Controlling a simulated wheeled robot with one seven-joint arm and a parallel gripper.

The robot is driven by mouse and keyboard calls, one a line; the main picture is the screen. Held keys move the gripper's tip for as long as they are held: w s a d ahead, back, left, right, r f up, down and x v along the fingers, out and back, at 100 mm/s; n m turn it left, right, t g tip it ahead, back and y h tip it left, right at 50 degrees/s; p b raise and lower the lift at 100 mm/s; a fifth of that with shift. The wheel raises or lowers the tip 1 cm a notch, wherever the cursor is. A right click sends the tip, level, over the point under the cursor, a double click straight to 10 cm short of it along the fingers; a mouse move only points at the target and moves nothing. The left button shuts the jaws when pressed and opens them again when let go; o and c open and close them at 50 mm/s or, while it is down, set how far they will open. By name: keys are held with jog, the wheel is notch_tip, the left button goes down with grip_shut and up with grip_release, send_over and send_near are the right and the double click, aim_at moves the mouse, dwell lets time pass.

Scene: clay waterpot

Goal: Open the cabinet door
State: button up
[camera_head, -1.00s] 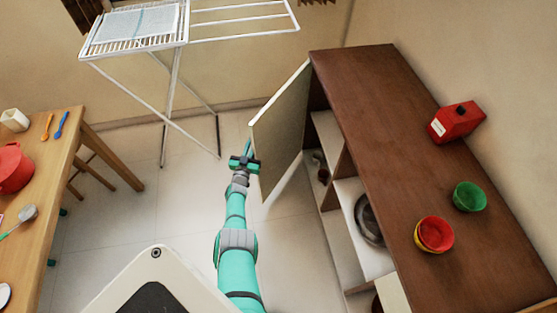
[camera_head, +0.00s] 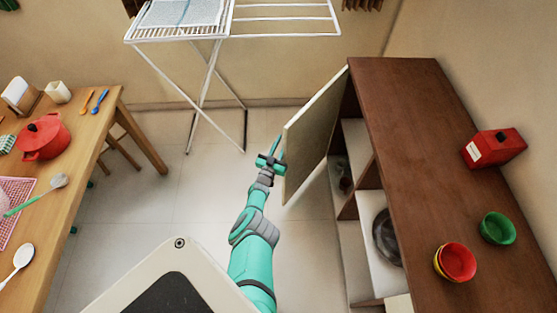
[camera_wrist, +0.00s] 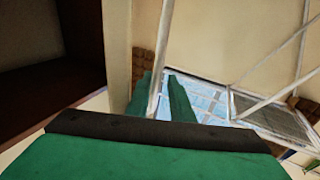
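The brown cabinet (camera_head: 420,130) stands at the right in the head view. Its pale door (camera_head: 312,135) stands swung out wide from the far end, showing shelves inside. My gripper (camera_head: 277,147) is beside the door's left face, near its free edge; I cannot tell whether they touch. In the wrist view my gripper (camera_wrist: 161,98) has its two green fingers apart, with no held object visible between them. A pale upright panel edge (camera_wrist: 116,60), likely the door, is left of the fingers, with a dark brown surface beyond it.
A white drying rack (camera_head: 215,80) stands beyond my gripper. A wooden table (camera_head: 85,150) with a red pot (camera_head: 45,137) is at the left. A red container (camera_head: 494,148), green bowls (camera_head: 497,228) and red and yellow bowls (camera_head: 456,262) sit on the cabinet.

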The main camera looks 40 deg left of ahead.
jog(key=shift+n+g+y, duration=0.3)
jog(key=shift+n+y, duration=0.1)
jog(key=shift+n, duration=0.1)
jog(key=s, duration=0.2)
jog(key=s+f, duration=0.1)
jog(key=s, duration=0.1)
jog(key=shift+f, duration=0.15)
jog(key=o, duration=0.5)
jog(key=shift+s+a+f, duration=0.1)
jog(key=shift+s+f, duration=0.1)
jog(key=shift+s, duration=0.9)
jog(key=shift+s+r, duration=0.1)
jog(key=shift+s, duration=0.5)
jog(key=c, duration=0.5)
jog(key=shift+s+r, duration=0.15)
jog(key=shift+s, duration=0.95)
jog(key=shift+s+r, duration=0.1)
jog(key=shift+s, duration=0.95)
jog(key=shift+s, duration=0.15)
